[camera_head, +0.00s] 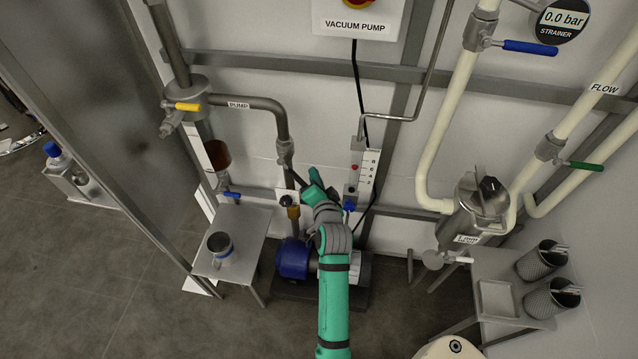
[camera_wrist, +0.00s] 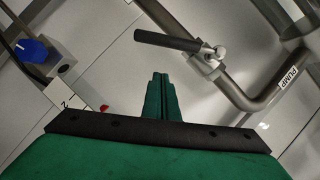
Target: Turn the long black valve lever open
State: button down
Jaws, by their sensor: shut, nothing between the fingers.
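In the head view my gripper (camera_head: 314,174) is just right of the lower end of the pump pipe (camera_head: 283,125). There the lever is small and partly hidden by my gripper and wrist.
A flow gauge (camera_head: 367,170) on the wall stands close to the right of my gripper. A blue knob (camera_wrist: 31,50) is at the left of the wrist view. A blue pump (camera_head: 293,259) sits below, beside my arm. A small table (camera_head: 255,225) stands to the left.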

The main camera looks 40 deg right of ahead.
aim_at(293, 174)
jog(key=shift+w+a+f, duration=0.25)
jog(key=shift+a+f, duration=0.25)
jog(key=shift+a, duration=0.05)
jog(key=shift+w+a+f, duration=0.25)
jog(key=shift+a+f, duration=0.25)
jog(key=shift+w, duration=0.1)
jog(key=shift+w+a+f, duration=0.1)
